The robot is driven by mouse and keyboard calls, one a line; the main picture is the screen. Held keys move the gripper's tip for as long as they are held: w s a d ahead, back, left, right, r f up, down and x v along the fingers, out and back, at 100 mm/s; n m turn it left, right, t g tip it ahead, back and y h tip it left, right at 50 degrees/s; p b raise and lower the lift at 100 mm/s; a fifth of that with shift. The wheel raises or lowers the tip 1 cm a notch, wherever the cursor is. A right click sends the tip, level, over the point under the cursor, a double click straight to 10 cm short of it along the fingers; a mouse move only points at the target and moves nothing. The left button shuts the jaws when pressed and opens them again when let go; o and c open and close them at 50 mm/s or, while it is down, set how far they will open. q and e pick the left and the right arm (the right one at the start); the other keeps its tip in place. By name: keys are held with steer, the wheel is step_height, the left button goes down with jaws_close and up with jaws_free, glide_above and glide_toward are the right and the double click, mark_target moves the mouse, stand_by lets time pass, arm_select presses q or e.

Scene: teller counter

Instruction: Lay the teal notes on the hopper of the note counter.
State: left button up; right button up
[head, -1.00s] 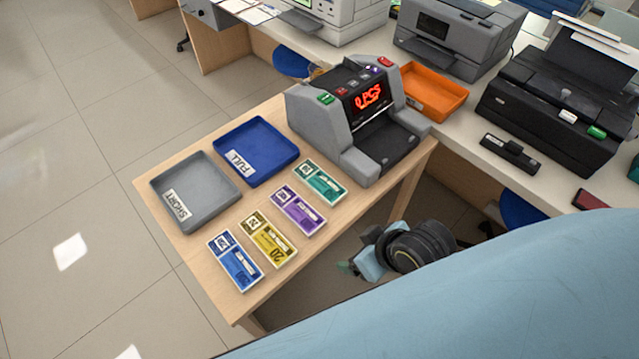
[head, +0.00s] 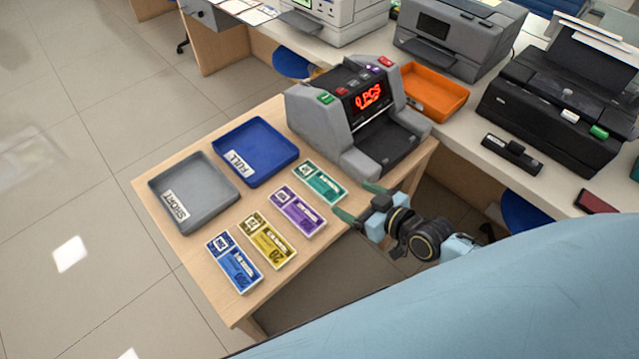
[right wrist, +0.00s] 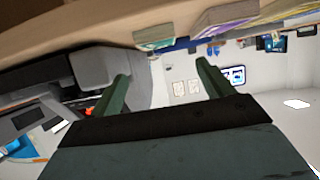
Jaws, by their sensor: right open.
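The teal notes (head: 320,183) lie flat on the wooden table, at the right end of a row of note bundles, just in front of the note counter (head: 345,115). My left gripper is not in view.
Purple notes (head: 298,211), yellow notes (head: 268,240) and blue notes (head: 234,263) lie beside the teal ones. A blue FULL tray (head: 283,163) and a grey SHORT tray (head: 222,206) stand behind. An orange tray (head: 455,108) sits on the counter at the right.

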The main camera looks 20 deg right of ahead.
steer(key=b, duration=0.4)
glide_toward(324, 183)
steer(key=x, duration=0.3)
steer(key=shift+w+a+f, duration=0.15)
steer(key=shift+a, duration=0.15)
steer(key=shift+w+a, duration=0.2)
steer(key=shift+w, duration=0.2)
steer(key=shift+w+a+f+b, duration=0.1)
steer(key=shift+w+f+b, duration=0.2)
steer(key=shift+w+b, duration=0.15)
steer(key=b+x, duration=0.2)
steer(key=x, duration=0.1)
steer(key=shift+w, duration=0.1)
steer(key=shift+w+f+b, duration=0.15)
steer(key=shift+w+b, duration=0.15)
steer(key=shift+b, duration=0.2)
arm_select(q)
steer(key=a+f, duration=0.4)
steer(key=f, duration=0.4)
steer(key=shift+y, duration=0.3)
arm_select(e)
steer(key=shift+w, duration=0.15)
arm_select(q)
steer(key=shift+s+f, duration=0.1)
